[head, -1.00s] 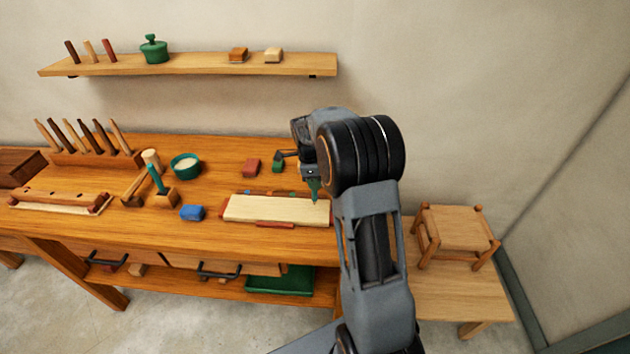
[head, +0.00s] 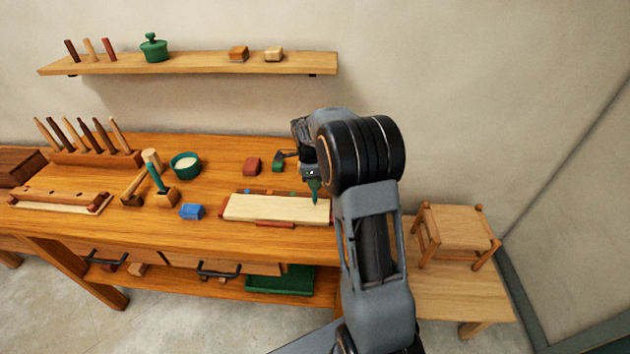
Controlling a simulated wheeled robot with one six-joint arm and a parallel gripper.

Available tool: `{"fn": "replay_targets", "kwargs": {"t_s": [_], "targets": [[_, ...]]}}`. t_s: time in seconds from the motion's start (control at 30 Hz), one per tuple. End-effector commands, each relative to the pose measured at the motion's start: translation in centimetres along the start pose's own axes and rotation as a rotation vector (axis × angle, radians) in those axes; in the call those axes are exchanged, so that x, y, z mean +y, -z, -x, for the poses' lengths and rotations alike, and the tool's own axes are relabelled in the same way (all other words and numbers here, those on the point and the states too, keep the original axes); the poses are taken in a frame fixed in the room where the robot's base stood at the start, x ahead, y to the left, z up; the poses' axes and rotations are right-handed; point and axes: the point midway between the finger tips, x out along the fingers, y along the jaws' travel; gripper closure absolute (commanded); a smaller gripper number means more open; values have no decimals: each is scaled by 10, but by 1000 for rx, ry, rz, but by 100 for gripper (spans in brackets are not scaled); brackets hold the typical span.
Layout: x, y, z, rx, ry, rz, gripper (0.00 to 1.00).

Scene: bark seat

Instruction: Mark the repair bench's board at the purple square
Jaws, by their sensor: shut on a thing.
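The pale board (head: 262,208) lies on the repair bench (head: 150,228) between reddish end pieces, near the bench's right end. Small coloured marks show along its back edge, some reddish, blue and green; I cannot make out a purple square. My gripper (head: 311,175) is above the board's right end and shut on a green pointed marking tool (head: 314,192). The tool points down, its tip at or just above the board; I cannot tell whether it touches. My arm hides the area to the right of the board.
A green bowl (head: 186,165), a mallet (head: 135,190) and a tool rack (head: 95,158) stand further left. A stool (head: 455,230) is at right, a shelf (head: 200,64) above.

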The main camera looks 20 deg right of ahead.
Motion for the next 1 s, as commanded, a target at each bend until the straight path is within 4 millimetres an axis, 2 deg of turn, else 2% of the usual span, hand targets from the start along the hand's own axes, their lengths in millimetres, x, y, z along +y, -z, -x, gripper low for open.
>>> {"fn": "replay_targets", "kwargs": {"t_s": [0.4,1.0], "targets": [[1,0,-4,0,0,0,100],[20,-1,-5,0,-2,0,100]]}}
